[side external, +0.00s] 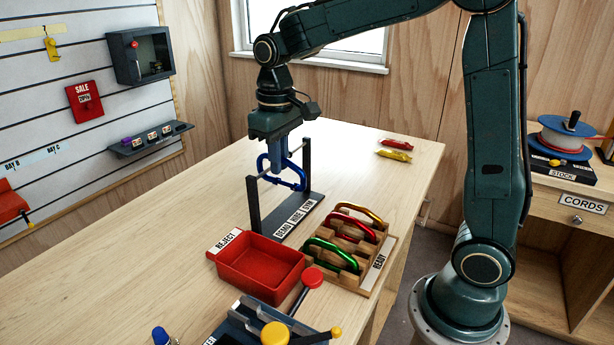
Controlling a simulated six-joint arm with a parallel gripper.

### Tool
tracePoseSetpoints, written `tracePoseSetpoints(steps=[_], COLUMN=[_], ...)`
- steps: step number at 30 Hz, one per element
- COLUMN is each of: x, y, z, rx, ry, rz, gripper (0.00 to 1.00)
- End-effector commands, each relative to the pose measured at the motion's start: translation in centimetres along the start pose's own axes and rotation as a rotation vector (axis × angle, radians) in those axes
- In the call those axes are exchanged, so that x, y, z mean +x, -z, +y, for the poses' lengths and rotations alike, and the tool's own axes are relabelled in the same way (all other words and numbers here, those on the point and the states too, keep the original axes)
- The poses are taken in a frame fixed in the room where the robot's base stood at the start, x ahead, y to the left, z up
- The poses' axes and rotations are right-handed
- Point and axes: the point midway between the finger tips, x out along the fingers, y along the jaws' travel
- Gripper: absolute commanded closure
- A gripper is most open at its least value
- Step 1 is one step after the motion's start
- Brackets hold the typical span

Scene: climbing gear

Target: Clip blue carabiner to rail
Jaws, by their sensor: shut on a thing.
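The blue carabiner (265,173) is in the jaws of my gripper (284,164), which points straight down above the table. The jaws are shut on it. The rail (264,175) is a thin bar between two dark posts (254,206) on a base labelled "DEMO RIDE 5TM" or similar. The carabiner is at the height of the bar, between the posts, and overlaps it in this view. I cannot tell whether the bar passes through the loop or whether the gate is open. The fingers hide part of the carabiner and bar.
A wooden rack (347,281) marked READY holds gold, red and green carabiners right of the rail. A red REJECT tray (234,284) stands in front. A tool with red and yellow knobs (275,333) is at the near edge. Small packets (394,155) lie at the back right. The left table is clear.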

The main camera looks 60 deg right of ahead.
Motion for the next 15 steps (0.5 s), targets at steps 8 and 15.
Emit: tracePoseSetpoints(steps=[8, 15], x=[-0.01, -0.01], y=[0.01, 0.01], z=[0.0, 0.0], rx=[0.0, 0.0], ry=[0.0, 0.0], rz=[0.0, 0.0], gripper=[0.7, 0.64])
